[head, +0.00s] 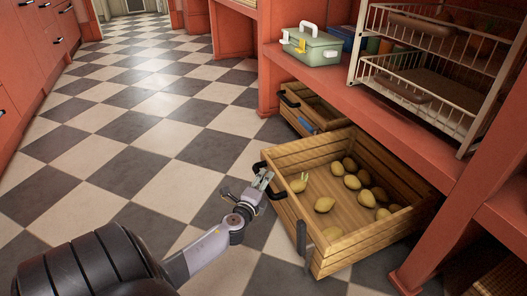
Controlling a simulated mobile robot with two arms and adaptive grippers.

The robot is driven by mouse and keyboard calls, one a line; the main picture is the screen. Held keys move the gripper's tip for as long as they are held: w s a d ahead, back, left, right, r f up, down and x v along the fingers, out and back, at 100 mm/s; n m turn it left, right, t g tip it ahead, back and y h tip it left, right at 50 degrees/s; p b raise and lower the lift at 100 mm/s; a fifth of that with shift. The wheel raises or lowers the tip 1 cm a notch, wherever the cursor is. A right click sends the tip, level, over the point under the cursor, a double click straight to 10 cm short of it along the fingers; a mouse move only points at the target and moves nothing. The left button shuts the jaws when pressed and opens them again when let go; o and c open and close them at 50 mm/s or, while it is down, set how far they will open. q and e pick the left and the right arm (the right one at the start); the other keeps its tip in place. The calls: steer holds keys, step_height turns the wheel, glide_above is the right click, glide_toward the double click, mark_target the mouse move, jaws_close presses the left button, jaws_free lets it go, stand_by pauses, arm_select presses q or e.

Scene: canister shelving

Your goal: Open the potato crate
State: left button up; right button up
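The potato crate (335,150) is a slatted light-wood crate at the right of the head view. It is pulled well out from under the red shelf, and its open top shows several potatoes (324,204) on its floor. A black handle (270,166) sits on its front face. My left gripper (264,181) is at this handle, with its fingers overlapping it in the picture. Whether the fingers are closed on the handle is too small to tell. A dark upright piece (302,238) is also on the crate front. My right gripper is not in view.
A second wooden crate (322,107) with a black handle sits behind, mostly under the shelf (330,85). A green box (311,47) and a white wire rack (420,75) stand on the shelf. The checkered floor to the left is clear.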

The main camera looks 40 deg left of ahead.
arm_select(q)
steer(key=v, duration=1.2)
stand_by(0.5)
